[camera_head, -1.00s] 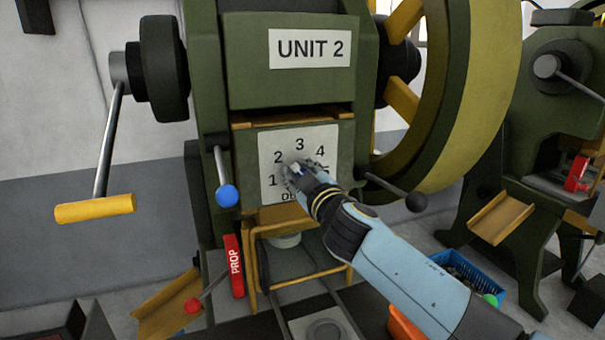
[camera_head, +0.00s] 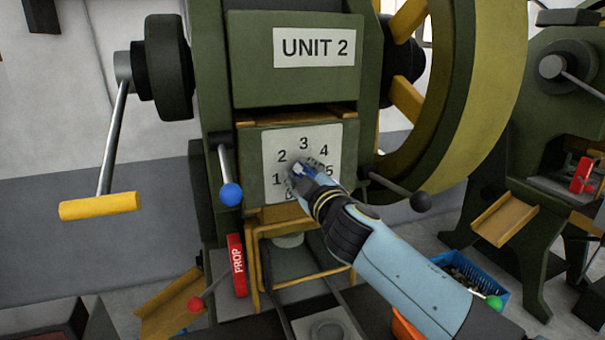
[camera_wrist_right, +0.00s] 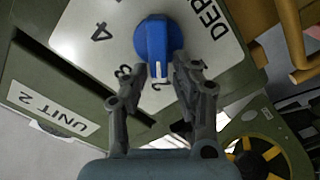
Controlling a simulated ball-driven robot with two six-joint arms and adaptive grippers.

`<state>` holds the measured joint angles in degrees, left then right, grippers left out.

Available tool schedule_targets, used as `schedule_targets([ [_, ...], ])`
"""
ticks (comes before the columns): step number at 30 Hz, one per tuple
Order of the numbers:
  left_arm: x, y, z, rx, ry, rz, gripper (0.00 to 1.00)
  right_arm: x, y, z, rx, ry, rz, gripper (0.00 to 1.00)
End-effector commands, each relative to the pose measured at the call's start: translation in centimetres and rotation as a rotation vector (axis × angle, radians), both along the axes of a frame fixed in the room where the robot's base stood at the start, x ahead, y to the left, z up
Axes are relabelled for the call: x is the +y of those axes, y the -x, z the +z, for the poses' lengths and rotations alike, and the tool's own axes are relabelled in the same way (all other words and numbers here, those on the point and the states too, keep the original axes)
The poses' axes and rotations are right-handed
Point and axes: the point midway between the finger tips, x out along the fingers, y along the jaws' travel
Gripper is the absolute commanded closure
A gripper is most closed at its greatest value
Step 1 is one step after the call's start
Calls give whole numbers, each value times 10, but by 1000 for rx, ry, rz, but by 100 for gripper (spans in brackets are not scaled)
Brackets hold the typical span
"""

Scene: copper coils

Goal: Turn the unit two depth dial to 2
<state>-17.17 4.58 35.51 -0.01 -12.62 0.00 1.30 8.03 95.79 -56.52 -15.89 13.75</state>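The unit two depth dial is a blue knob (camera_wrist_right: 156,42) on a white numbered plate (camera_head: 334,140). In the right wrist view the white mark on its narrow end points at the 2. My right gripper (camera_wrist_right: 159,70) has its fingers apart, one on each side of that narrow end. They are very close to the knob, with no firm grip visible. In the head view the right gripper (camera_head: 304,168) is at the plate and hides most of the dial. My left gripper is not in view.
A blue-tipped lever (camera_head: 231,194) and a black-knobbed lever (camera_head: 420,201) stick out on either side of the plate. A yellow crank handle (camera_head: 98,206) is at the left. A red prop (camera_head: 237,265) stands below, and a blue crate (camera_head: 462,268) sits lower right.

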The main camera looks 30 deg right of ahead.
Motion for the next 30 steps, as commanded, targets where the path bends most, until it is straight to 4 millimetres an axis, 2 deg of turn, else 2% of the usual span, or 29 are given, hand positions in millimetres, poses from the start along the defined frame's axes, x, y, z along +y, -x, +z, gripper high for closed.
schedule_targets([
  [2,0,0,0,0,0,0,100,0,0,0,0,0,0,60],
  [10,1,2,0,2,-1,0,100,0,1,1,-1,0,0,60],
  [13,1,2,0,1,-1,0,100,2,8,0,-2,-1,0,60],
  [17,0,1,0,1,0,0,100,7,30,-1,1,-1,0,60],
  [24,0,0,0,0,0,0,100,20,83,-1,2,-1,1,60],
  [30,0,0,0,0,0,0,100,27,110,-1,1,0,0,60],
])
